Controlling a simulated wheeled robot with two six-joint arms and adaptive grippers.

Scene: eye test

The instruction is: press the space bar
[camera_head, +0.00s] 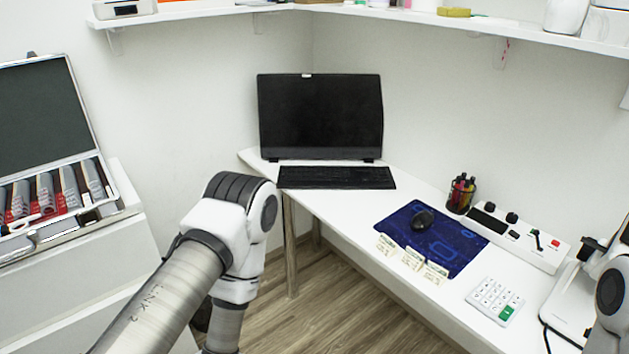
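A black keyboard (337,178) lies on the white desk in front of a dark monitor (320,115). Its space bar is too small to make out, but it would lie on the keyboard's front edge. My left arm comes in from the lower left and bends downward below and left of the keyboard, apart from it. Its gripper is out of view. Part of my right arm shows at the right edge; its gripper is out of view too.
The white desk (345,210) holds a blue mat (468,245) with a black mouse (422,220), a pen holder (461,194), a white control box (518,236) and a white keypad (495,300). An open case (45,110) stands at left. Shelves (470,22) run above.

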